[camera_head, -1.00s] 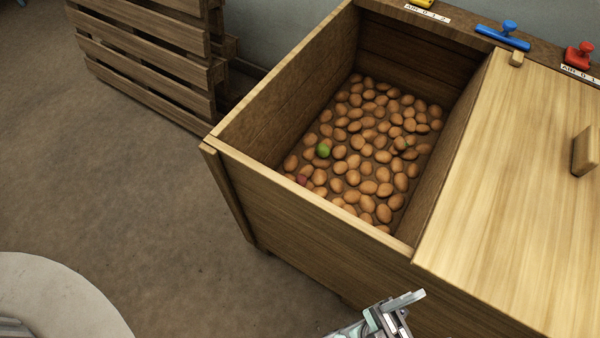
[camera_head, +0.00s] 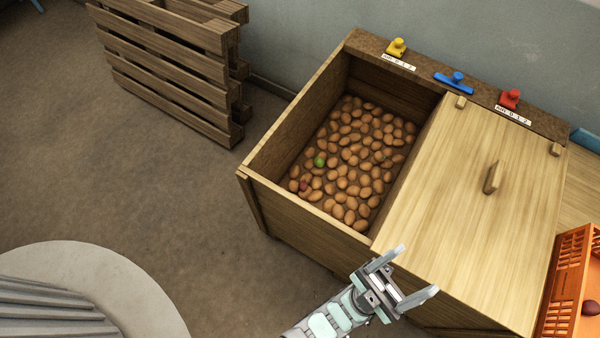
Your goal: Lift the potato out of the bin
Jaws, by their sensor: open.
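Many brown potatoes (camera_head: 352,172) cover the floor of the open left part of a wooden bin (camera_head: 305,213). A green one (camera_head: 320,162) and a reddish one (camera_head: 304,186) lie among them near the left side. Which potato the task means cannot be told. My gripper (camera_head: 419,272) is open and empty, with its two fingers apart.
A wooden lid with a handle (camera_head: 491,178) covers the bin's right part. An orange crate (camera_head: 568,268) stands at right, a pallet (camera_head: 165,65) at back left.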

